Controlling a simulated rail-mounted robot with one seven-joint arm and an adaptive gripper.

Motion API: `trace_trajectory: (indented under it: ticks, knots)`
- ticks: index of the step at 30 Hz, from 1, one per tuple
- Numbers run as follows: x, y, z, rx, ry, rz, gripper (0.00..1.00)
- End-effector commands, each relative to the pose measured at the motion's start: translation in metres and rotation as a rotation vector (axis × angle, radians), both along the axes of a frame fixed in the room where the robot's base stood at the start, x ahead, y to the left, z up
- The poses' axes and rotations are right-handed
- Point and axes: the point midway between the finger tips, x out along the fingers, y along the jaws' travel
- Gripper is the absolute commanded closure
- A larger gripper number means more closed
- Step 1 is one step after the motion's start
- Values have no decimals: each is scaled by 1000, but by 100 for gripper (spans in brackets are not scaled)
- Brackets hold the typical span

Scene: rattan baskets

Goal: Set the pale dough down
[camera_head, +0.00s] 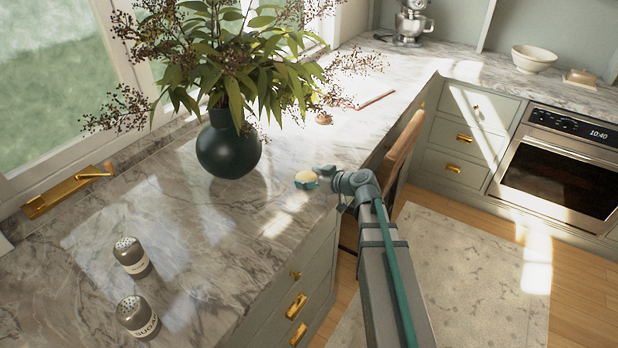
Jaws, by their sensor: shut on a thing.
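The pale dough (306,177) is a small, cream-coloured, rounded lump over the marble counter (215,262), near its right edge. My gripper (307,183) is shut on the dough, and its teal fingertip shows along the dough's lower side. The arm reaches in from the lower right. I cannot tell whether the dough touches the counter or hangs just above it.
A dark round vase (228,150) with leafy branches stands left of my gripper. Two shakers (131,256) stand at the front left. Behind lie a small brownish item (323,118) and a reddish stick (376,99). A wooden chair (401,150) stands right of the counter.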

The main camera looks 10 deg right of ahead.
Motion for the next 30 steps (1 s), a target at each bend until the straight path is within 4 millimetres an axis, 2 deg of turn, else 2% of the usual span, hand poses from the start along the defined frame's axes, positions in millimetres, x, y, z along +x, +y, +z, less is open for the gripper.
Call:
trace_trajectory:
  ticks: [5,6,9,10,30]
  knots:
    - [0,0,-4,0,0,0,37]
    - [0,0,-3,0,0,0,19]
    - [0,0,-3,0,0,0,2]
    - [0,0,-3,0,0,0,0]
    - [-3,-2,-1,1,1,-2,0]
